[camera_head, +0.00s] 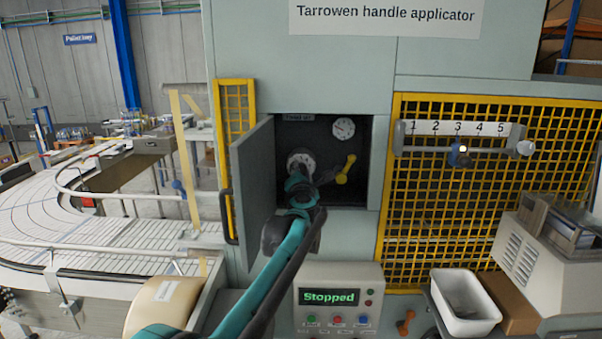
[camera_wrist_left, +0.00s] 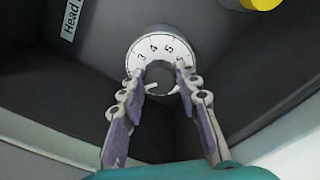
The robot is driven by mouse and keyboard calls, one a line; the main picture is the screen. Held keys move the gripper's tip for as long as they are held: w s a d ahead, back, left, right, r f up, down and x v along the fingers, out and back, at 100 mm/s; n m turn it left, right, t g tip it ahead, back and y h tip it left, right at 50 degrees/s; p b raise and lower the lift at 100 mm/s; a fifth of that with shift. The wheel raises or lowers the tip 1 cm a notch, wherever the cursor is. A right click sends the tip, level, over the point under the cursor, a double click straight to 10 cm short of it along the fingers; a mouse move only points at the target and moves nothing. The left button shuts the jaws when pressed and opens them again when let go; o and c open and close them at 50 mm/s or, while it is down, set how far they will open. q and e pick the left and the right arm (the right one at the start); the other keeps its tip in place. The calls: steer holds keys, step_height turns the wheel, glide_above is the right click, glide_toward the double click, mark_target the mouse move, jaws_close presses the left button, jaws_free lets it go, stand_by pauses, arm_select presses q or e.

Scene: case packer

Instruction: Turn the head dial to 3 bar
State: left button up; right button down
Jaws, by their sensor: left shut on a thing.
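The head dial (camera_head: 299,160) is a round white dial inside the open cabinet of the handle applicator, below a small label. In the left wrist view the dial (camera_wrist_left: 160,50) shows the numbers 3, 4 and 5 along its upper rim and a grey knob (camera_wrist_left: 160,78) in its middle. My left gripper (camera_wrist_left: 160,88) is shut on the knob, one finger on each side. In the head view my left gripper (camera_head: 299,186) reaches into the cabinet and covers the dial's lower part. The dial's pointer reading cannot be told. My right gripper is not in view.
The cabinet door (camera_head: 252,195) stands open left of my arm. A round gauge (camera_head: 343,128) and a yellow-handled valve (camera_head: 345,170) sit right of the dial. A panel (camera_head: 338,297) below reads "Stopped". A numbered slider rail (camera_head: 462,150) is on the yellow mesh guard.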

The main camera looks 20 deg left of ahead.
arm_select(q)
steer(key=m+b, duration=0.1)
steer(key=m, duration=0.3)
steer(key=shift+f+m, duration=0.1)
steer(key=shift+m, duration=0.3)
steer(key=m+b, duration=0.1)
steer(key=m, duration=0.4)
steer(key=shift+m+t, duration=0.3)
steer(key=shift+m, duration=0.1)
steer(key=o, duration=1.2)
steer(key=shift+c, duration=0.2)
steer(key=shift+s, duration=0.1)
steer(key=v, duration=1.2)
